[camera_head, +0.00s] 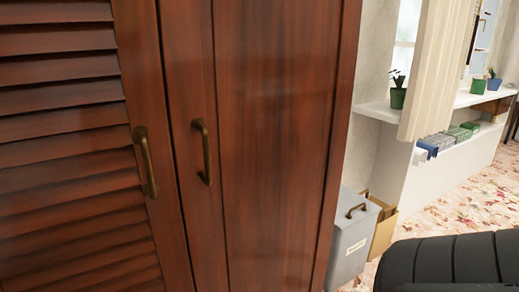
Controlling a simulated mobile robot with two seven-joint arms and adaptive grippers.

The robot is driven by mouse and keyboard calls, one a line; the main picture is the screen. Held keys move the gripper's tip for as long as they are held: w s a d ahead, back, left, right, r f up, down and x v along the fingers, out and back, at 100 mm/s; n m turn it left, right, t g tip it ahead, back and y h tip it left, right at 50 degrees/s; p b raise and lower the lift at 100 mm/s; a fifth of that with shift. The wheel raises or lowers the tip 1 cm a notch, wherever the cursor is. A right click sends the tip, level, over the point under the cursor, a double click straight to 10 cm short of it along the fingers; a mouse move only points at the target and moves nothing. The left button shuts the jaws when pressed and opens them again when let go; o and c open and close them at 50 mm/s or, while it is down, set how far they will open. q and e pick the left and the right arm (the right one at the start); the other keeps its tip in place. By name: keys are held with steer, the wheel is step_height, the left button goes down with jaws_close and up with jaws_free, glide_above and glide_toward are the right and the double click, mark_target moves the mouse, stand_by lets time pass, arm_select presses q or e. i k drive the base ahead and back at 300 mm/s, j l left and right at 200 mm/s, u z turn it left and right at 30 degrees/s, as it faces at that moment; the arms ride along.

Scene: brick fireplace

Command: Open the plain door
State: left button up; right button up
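The plain door (275,140) is smooth reddish-brown wood and fills the middle of the head view. A brass bar handle (205,152) stands upright near its left edge. The plain door looks shut, flush with its frame. To its left is a louvred door (65,150) with its own brass handle (146,162), also looking shut. The two handles are close together across the seam. Neither of my grippers shows in this view. Nothing is touching either handle.
A grey bin (350,245) with a handle and a cardboard box (383,228) stand right of the cabinet. A black padded seat (450,264) is at the lower right. A white sill (450,105) holds potted plants. Patterned floor (465,200) shows between.

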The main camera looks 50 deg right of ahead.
mark_target(258, 93)
steer(key=z, duration=1.7)
steer(key=i+j, duration=0.05)
steer(key=j, duration=0.05)
